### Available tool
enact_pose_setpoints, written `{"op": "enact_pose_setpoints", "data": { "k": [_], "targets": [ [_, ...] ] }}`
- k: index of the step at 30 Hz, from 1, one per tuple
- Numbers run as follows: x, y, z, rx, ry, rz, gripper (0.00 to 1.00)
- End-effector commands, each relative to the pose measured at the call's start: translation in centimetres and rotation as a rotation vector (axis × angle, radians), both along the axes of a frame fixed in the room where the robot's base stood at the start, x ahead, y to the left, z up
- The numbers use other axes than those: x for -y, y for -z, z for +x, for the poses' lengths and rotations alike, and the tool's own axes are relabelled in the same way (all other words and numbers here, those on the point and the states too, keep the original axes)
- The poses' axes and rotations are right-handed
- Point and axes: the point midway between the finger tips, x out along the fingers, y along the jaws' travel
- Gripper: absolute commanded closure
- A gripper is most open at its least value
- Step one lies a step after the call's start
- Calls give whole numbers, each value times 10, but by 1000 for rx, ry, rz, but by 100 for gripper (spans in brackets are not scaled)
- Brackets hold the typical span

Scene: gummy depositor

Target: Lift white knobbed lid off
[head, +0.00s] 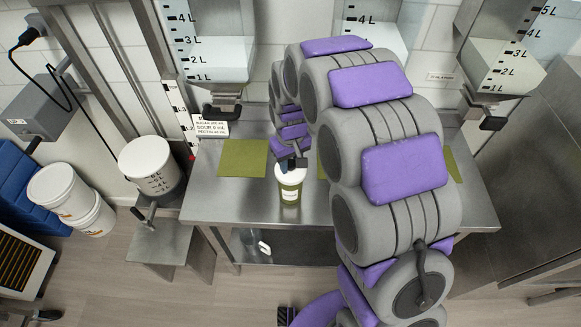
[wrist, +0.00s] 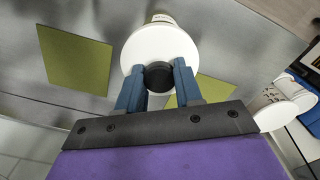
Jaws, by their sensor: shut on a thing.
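The white lid (head: 291,174) sits at the top of a green container (head: 290,190) with a pale label, standing upright at the front of the steel table. In the wrist view the white lid (wrist: 141,45) is a round disc with a black knob (wrist: 159,76) on it. My gripper (wrist: 159,78) has its two blue fingers shut on the knob, one on each side. My gripper (head: 291,162) also shows in the head view, above the lid. I cannot tell whether any gap lies between lid and container.
The steel table (head: 207,190) bears green mats (head: 242,158) beside the container. Graduated hoppers (head: 220,50) hang behind. A graduated white vessel (head: 150,170) stands left of the table, with white buckets (head: 58,190) farther left. The table's front left is bare.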

Motion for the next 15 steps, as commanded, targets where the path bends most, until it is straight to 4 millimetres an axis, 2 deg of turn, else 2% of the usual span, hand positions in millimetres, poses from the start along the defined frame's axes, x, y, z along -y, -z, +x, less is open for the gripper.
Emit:
{"op": "enact_pose_setpoints", "data": {
  "k": [1,5,15],
  "targets": [
    [1,5,-4,-15,0,-4,100],
    [1,5,-4,-16,0,-4,100],
    [1,-10,-4,-12,0,-4,100]
  ]
}}
